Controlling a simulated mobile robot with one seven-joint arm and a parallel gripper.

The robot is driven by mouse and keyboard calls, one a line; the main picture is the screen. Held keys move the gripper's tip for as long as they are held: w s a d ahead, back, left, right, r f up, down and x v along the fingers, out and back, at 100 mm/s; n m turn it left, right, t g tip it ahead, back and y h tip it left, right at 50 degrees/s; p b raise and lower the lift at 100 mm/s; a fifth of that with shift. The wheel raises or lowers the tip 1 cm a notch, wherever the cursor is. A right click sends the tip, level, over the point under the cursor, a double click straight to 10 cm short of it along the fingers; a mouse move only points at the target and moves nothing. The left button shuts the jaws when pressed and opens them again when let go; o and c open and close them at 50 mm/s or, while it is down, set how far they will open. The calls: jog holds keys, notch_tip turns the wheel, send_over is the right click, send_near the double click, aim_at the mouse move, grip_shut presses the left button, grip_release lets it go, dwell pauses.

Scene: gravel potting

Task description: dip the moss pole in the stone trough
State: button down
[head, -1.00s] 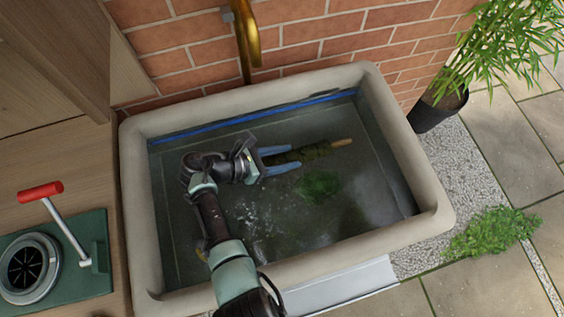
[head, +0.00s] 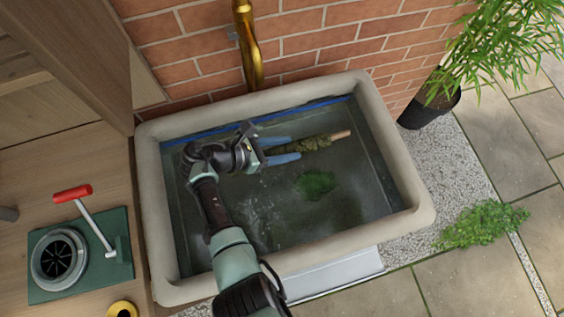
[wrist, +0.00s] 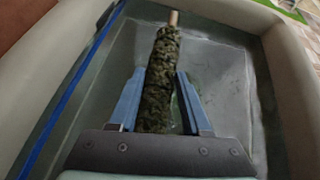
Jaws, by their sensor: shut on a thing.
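The moss pole (head: 308,144) is a wooden stick wrapped in dark green moss with a bare pale tip. My gripper (head: 288,150) has its blue fingers closed on either side of it. In the wrist view the moss pole (wrist: 161,75) runs forward from between the fingers, its bare end away from me. The stone trough (head: 418,205) is a pale, thick-rimmed basin holding water. The pole lies roughly level within the trough's outline; I cannot tell whether it touches the water.
A green clump (head: 315,184) shows in the trough's water. A brass spout (head: 248,50) rises behind the back rim. A green-based device with a red handle (head: 72,193) stands on the left bench. A potted bamboo (head: 430,105) is at the right.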

aim_at(285, 150)
jog(key=shift+r+p, duration=4.3)
jog(key=shift+r, duration=0.15)
notch_tip(285, 150, up, 3)
jog(key=p, duration=0.3)
